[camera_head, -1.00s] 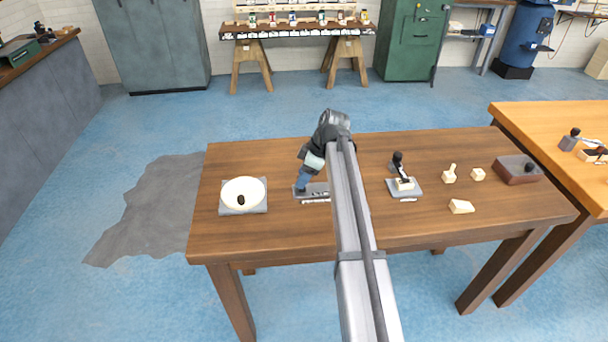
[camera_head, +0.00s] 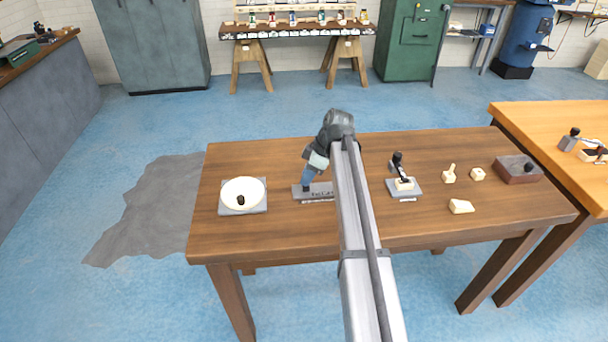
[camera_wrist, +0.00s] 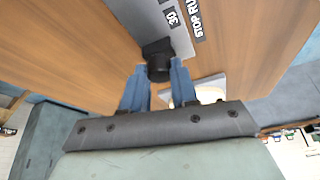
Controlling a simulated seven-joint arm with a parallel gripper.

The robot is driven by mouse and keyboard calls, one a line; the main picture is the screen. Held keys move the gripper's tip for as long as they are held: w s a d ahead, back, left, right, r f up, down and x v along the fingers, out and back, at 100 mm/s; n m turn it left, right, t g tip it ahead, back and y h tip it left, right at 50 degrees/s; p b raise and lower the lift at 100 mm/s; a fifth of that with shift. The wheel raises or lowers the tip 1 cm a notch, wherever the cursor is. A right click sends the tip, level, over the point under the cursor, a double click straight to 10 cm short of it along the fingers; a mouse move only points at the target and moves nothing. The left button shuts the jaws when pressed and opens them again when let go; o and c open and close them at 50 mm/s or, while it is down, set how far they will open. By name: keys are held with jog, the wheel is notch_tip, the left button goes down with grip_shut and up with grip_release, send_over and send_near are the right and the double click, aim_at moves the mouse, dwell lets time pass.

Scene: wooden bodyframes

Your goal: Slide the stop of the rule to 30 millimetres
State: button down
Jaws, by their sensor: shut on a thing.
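The stop rule (camera_head: 299,194) is a grey plate lying on the wooden table, left of the middle in the head view. In the wrist view its grey surface (camera_wrist: 145,17) carries a "30" label (camera_wrist: 172,17) and a partly cut-off name label (camera_wrist: 195,16). The stop (camera_wrist: 157,48) is a dark block with a round black knob, a little below the "30" label in the wrist view. My gripper (camera_wrist: 158,72) has its blue fingers shut on the knob from both sides. In the head view my gripper (camera_head: 306,184) stands over the rule; my arm hides its right part.
A grey fixture with a black lever (camera_head: 403,186) stands to the right. Several pale wooden pieces (camera_head: 461,206) and a brown box (camera_head: 510,174) lie farther right. The table front (camera_head: 280,240) is clear.

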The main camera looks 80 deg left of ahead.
jog(key=shift+w, duration=0.9)
jog(key=c, duration=0.9)
grip_release()
jog(key=shift+o, duration=0.2)
jog(key=v, duration=1.3)
jog(key=shift+w+r, duration=0.15)
jog(key=shift+r, duration=0.15)
